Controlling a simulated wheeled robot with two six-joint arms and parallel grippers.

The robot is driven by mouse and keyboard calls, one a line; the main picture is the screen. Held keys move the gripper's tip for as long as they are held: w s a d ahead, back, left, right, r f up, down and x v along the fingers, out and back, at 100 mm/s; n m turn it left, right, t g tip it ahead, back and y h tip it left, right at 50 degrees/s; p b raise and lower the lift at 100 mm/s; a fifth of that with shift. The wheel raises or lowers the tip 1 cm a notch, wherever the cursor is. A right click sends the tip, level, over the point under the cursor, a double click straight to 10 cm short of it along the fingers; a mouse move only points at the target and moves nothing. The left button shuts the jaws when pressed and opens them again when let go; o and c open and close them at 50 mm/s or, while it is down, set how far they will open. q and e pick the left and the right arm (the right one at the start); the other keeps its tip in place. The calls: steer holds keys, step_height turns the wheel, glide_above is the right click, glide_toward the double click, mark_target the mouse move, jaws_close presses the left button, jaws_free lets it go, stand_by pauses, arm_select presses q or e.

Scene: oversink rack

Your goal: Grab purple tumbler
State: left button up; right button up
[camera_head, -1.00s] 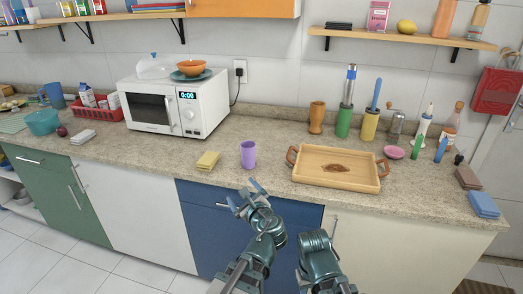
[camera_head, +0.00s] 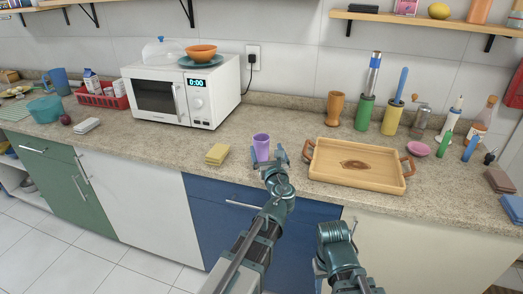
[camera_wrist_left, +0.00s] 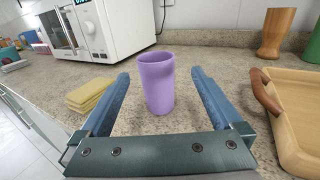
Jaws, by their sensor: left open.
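The purple tumbler (camera_head: 262,147) stands upright on the counter, in front of the microwave's right side. In the left wrist view the tumbler (camera_wrist_left: 157,84) stands between the two blue fingers, with a gap on each side. My left gripper (camera_head: 267,158) is open around it; in the wrist view its fingers (camera_wrist_left: 158,92) are apart and not touching it. The tumbler's lower part is partly hidden by the gripper in the head view. My right arm shows low in the head view, but its fingertips cannot be made out.
A folded yellow cloth (camera_head: 217,154) lies left of the tumbler. A wooden tray (camera_head: 345,178) with handles lies close on the right. A white microwave (camera_head: 205,100) stands behind. Counter (camera_head: 280,115) between microwave and wooden cup (camera_head: 334,108) is clear.

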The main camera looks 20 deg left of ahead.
mark_target(263, 144)
arm_select(q)
steer(key=shift+x, duration=0.95)
steer(key=shift+a, duration=0.1)
steer(key=x, duration=0.5)
steer(key=shift+a, duration=0.25)
steer(key=shift+s, duration=0.1)
steer(key=shift+c, duration=0.3)
steer(key=c, duration=1.2)
steer(key=shift+c, duration=0.2)
